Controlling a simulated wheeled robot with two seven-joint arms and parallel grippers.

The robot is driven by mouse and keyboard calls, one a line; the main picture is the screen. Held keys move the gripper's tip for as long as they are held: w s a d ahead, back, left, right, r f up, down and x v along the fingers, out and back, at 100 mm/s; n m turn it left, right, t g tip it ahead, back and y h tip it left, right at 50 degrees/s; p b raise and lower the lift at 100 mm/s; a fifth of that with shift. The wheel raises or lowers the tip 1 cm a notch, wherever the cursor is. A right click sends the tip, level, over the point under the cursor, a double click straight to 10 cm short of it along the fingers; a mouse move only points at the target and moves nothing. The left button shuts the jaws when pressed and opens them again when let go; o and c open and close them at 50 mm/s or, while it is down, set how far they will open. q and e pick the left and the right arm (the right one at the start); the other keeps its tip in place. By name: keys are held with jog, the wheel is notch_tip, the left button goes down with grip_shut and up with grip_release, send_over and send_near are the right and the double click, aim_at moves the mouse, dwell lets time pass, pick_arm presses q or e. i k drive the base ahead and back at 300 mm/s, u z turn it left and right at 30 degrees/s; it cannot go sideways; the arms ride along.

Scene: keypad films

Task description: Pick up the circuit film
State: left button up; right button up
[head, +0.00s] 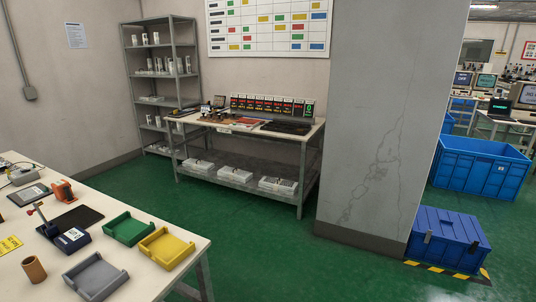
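I cannot make out a circuit film for certain in the head view. The near table (185,247) at lower left bears a green tray (129,229), a yellow tray (167,248) and a grey tray (95,278), and no film shows clearly in them. The far workbench (222,127) has flat reddish and dark items on top, too small to tell apart. Neither of my grippers is in view.
The near table also holds a dark mat (78,218), a blue device (70,238) and a brown cup (34,268). A metal shelf (128,80) stands behind. A concrete pillar (385,120) and a blue chest (447,240) stand right. Green floor (270,245) is clear between.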

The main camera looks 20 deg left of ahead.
aim_at(28, 193)
jog(key=i, duration=3.65)
jog(key=u, duration=2.55)
jog(key=i, duration=5.25)
jog(key=u, duration=1.65)
